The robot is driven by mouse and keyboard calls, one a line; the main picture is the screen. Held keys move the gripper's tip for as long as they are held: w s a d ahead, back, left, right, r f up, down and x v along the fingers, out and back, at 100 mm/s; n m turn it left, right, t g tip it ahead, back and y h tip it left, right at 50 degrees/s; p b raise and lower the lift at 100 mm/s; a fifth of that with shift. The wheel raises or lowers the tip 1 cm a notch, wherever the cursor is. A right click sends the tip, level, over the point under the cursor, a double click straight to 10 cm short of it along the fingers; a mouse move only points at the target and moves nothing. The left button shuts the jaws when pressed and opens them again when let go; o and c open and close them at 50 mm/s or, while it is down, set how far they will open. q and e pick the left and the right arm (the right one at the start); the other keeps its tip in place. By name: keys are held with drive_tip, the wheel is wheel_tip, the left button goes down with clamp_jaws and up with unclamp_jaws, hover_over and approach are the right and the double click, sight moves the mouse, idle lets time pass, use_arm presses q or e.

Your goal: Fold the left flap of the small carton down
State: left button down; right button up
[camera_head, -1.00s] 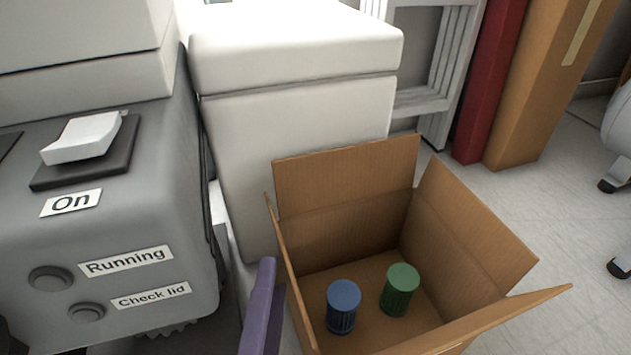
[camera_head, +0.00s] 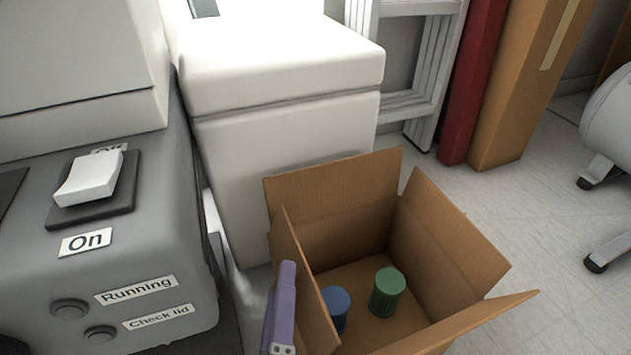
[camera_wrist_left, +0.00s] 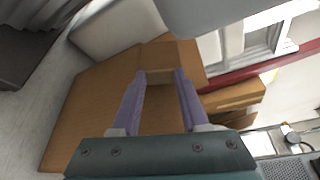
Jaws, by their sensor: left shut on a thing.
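The small carton (camera_head: 350,235) is an open brown box on the floor, with its flaps standing up. Its left flap (camera_head: 303,280) leans inward over the opening and partly hides a blue can (camera_head: 336,304) inside. A green can (camera_head: 387,291) stands beside the blue one. My left gripper (camera_head: 286,275) is at the outer side of the left flap, one purple finger showing. In the left wrist view, both fingers (camera_wrist_left: 160,76) have brown cardboard between their tips, and they are shut on the flap. My right gripper is not in view.
A grey machine (camera_head: 110,240) with a white switch and labels stands close on the left. A white cabinet (camera_head: 285,130) is behind the carton. A tall brown box (camera_head: 525,90) and a red panel (camera_head: 480,85) stand at the back.

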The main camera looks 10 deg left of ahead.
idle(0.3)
use_arm(q)
drive_tip(key=shift+c, duration=2)
unclamp_jaws()
drive_tip(key=p+v, duration=0.2)
drive_tip(key=v, duration=0.8)
drive_tip(key=shift+w, duration=0.1)
drive_tip(key=shift+c, duration=0.2)
